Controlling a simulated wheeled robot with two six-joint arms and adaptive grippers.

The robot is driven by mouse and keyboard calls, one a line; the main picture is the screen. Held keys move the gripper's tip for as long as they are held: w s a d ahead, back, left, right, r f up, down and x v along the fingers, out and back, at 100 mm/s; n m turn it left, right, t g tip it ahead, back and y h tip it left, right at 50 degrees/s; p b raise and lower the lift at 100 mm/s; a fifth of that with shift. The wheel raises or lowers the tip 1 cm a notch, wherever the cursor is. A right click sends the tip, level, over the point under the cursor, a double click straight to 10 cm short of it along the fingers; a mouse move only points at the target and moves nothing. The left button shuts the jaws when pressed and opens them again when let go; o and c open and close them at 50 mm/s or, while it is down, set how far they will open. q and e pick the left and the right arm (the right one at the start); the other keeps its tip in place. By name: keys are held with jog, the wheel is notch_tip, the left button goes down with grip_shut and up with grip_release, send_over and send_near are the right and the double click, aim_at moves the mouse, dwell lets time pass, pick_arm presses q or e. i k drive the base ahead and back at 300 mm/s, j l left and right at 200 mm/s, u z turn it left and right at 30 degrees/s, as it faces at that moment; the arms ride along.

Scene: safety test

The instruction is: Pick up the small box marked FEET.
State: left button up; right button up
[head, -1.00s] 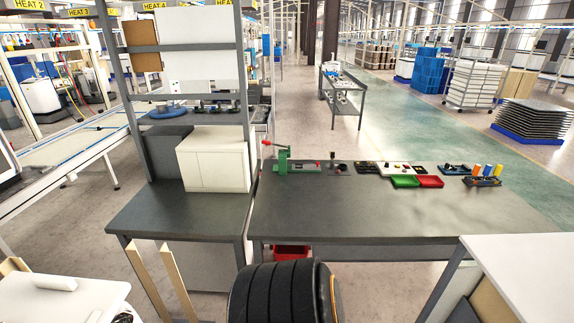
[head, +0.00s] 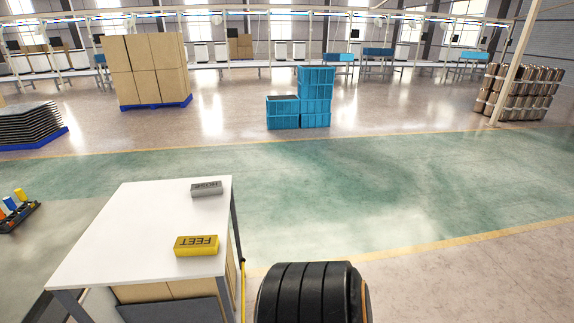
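The small yellow box marked FEET (head: 196,246) lies on the near right part of a white table (head: 130,228) in the head view. Its dark lettering appears upside down. A small grey box (head: 206,188) with dark lettering lies farther back on the same table, apart from the yellow one; its word is hard to read. Neither of my grippers shows in the head view, and nothing is seen touching either box.
Brown cartons (head: 170,290) sit under the white table. Open green floor (head: 350,190) lies beyond and to the right. Blue crates (head: 314,98) and stacked cartons (head: 145,70) stand farther back.

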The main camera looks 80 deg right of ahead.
aim_at(203, 245)
jog(key=z, duration=1.65)
jog(key=u, duration=0.3)
jog(key=l+u, duration=0.9)
jog(key=k+l+u, duration=0.15)
jog(key=l+u, duration=0.3)
jog(key=l, duration=0.1)
